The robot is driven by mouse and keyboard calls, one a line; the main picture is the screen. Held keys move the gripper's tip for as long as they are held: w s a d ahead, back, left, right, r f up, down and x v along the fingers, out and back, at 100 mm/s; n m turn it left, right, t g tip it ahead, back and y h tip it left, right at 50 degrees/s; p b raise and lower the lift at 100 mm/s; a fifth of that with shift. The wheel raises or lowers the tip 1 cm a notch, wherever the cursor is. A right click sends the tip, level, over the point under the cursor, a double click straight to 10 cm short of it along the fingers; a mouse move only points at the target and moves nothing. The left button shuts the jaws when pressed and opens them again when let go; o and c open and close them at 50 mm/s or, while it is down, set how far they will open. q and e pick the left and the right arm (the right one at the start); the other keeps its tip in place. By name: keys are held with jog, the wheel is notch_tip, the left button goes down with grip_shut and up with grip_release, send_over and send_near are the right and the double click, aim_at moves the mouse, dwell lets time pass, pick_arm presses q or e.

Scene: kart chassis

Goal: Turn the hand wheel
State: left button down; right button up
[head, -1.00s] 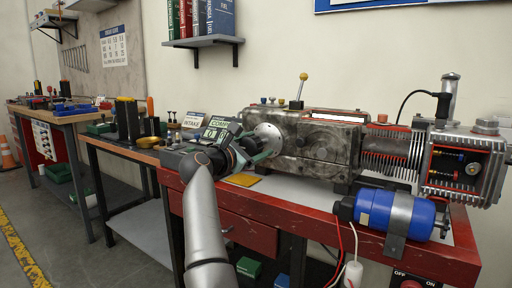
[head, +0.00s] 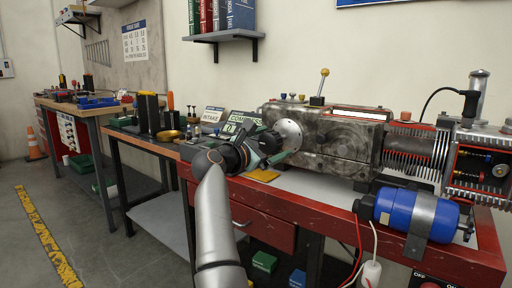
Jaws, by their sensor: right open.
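A round pale metal disc with small holes (head: 291,132), which looks like the hand wheel, sits upright on the left end of the grimy grey machine housing (head: 340,146). My right arm comes up from the bottom. Its gripper (head: 277,154) is open, with greenish fingers just left of and below the disc. I cannot tell whether the fingers touch it. The dark gripper body hides part of the bench and the lower part of a green-framed sign behind. My left gripper is not in view.
The machine stands on a red bench (head: 330,213) with a blue cylinder (head: 414,212) at its front right. A yellow piece (head: 263,175) lies below the gripper. Black blocks and small tools crowd the wooden bench (head: 135,134) to the left.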

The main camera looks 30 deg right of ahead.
jog(key=p+v, duration=0.1)
jog(key=v, duration=0.9)
jog(key=shift+a, duration=0.2)
jog(key=shift+s, duration=0.15)
